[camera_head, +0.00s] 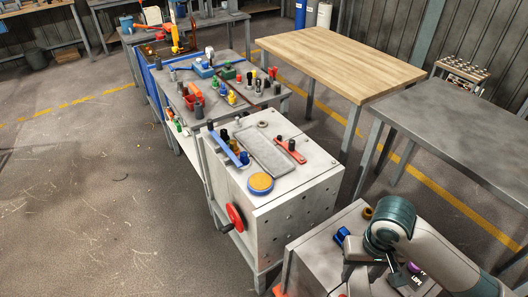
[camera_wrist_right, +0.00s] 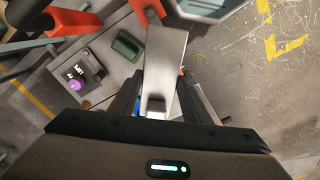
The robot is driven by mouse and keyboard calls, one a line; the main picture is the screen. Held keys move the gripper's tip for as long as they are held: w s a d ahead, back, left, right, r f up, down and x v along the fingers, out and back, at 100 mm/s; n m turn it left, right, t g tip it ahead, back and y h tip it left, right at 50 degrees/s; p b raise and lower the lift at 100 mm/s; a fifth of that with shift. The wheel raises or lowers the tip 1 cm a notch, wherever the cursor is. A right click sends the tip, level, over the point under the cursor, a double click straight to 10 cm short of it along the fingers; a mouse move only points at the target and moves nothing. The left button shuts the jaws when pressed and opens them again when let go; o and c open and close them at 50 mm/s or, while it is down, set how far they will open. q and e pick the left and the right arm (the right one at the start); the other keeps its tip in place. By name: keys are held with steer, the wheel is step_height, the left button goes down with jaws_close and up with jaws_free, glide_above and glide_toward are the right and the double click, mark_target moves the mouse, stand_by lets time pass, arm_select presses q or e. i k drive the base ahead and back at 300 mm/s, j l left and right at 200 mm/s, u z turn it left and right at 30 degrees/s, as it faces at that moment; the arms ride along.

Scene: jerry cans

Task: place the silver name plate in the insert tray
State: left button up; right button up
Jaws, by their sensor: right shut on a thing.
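My right gripper (camera_head: 372,272) is low at the bottom right of the head view, above a grey work surface (camera_head: 325,240). In the right wrist view the gripper (camera_wrist_right: 160,100) is shut on a flat silver plate (camera_wrist_right: 166,58), which extends away from the fingers and looks like the name plate. In the head view the plate is hard to tell from the gripper. A shallow grey rectangular tray (camera_head: 266,153), possibly the insert tray, lies on the white block table, well apart from the gripper. My left gripper is not in view.
Around the tray are a blue bar (camera_head: 228,147), a red bar (camera_head: 290,150) and a round yellow-topped piece (camera_head: 261,183). A red handwheel (camera_head: 234,217) sticks out from the block's side. A bare wooden table (camera_head: 340,60) and grey table (camera_head: 460,140) stand to the right.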

mark_target(262, 150)
steer(key=i+j, duration=0.2)
steer(key=j, duration=0.2)
steer(key=i+j, duration=0.25)
steer(key=j, duration=0.15)
steer(key=i+j, duration=0.2)
steer(key=j, duration=0.2)
steer(key=i+j, duration=0.45)
steer(key=j, duration=0.3)
steer(key=i+j, duration=0.25)
steer(key=j, duration=0.15)
steer(key=i+j, duration=0.2)
steer(key=j, duration=0.2)
steer(key=i+j, duration=0.25)
steer(key=j, duration=0.15)
steer(key=z, duration=1.2)
